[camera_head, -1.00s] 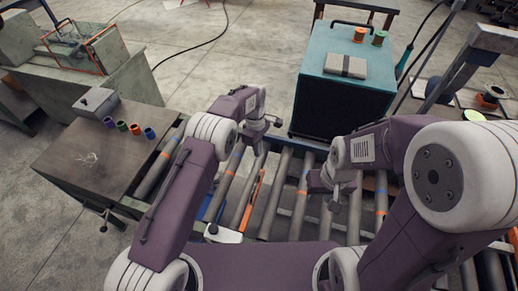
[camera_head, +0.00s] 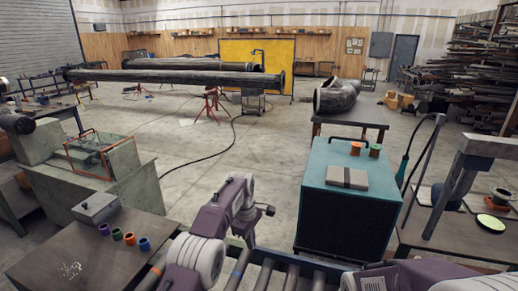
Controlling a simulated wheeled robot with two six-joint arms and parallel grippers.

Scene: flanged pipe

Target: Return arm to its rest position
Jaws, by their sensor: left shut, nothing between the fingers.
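My left arm reaches in from the bottom. Its gripper (camera_head: 249,240) points down over the rollers, shut and empty, in front of the teal cabinet and touching nothing that I can see. Of my right arm only purple and white links show along the bottom right edge. Its gripper is out of the picture. The long dark flanged pipe (camera_head: 175,76) lies level across the back of the room, with red stands near it, far from both arms.
The roller conveyor (camera_head: 290,275) runs along the bottom. A teal cabinet (camera_head: 345,225) with a grey box and spools stands right of the left gripper. A dark table (camera_head: 75,250) with small colored cups is at left. The floor beyond is mostly open.

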